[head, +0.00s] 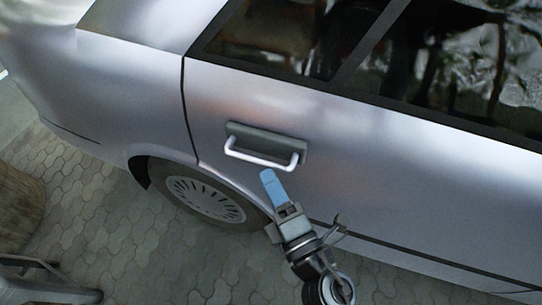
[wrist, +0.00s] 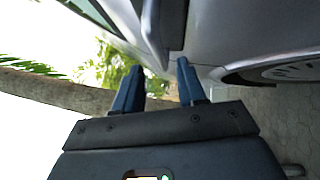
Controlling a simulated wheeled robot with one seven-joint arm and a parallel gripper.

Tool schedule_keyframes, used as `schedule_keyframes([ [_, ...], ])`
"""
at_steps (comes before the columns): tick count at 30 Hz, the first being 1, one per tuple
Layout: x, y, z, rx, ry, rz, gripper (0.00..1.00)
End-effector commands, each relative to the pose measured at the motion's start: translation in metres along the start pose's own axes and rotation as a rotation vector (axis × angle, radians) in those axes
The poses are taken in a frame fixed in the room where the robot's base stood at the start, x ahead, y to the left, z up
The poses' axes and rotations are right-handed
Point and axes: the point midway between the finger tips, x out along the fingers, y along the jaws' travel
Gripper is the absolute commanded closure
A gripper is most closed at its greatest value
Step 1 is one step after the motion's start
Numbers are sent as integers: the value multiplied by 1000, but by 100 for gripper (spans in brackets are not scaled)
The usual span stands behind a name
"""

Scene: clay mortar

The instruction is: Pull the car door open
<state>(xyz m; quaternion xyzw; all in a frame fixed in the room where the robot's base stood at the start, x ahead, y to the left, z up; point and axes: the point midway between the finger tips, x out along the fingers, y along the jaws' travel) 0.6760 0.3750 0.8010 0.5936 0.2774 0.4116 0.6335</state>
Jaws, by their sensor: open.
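The car door (head: 380,150) is a silver panel and looks shut, flush with the body. Its handle (head: 262,157) is a pale bar standing off a dark grey mounting plate. My gripper (head: 268,178) is open, with blue fingers, just below the handle in the head view. In the wrist view, the two fingers of my gripper (wrist: 157,80) are spread apart with nothing between them. The end of the handle bar (wrist: 151,28) shows beyond them, in line with the gap. I cannot tell the exact distance from fingertips to bar.
A wheel (head: 205,198) sits below and left of the handle. Dark windows (head: 295,35) lie above the door. Grey paving (head: 110,225) is clear beside the car. A trunk-like brown object (head: 18,205) stands at the left edge.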

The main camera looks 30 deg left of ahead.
Motion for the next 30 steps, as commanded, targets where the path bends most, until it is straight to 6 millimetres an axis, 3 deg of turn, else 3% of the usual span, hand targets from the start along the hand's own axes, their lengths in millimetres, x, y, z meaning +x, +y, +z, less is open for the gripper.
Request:
schedule_keyframes([
  [6, 35, 0, 0, 0, 1, 2, 60],
  [12, 56, 0, 1, 2, -1, 2, 60],
  [23, 62, 0, 0, 3, -2, 0, 60],
  [30, 62, 0, 1, 3, -2, 0, 82],
])
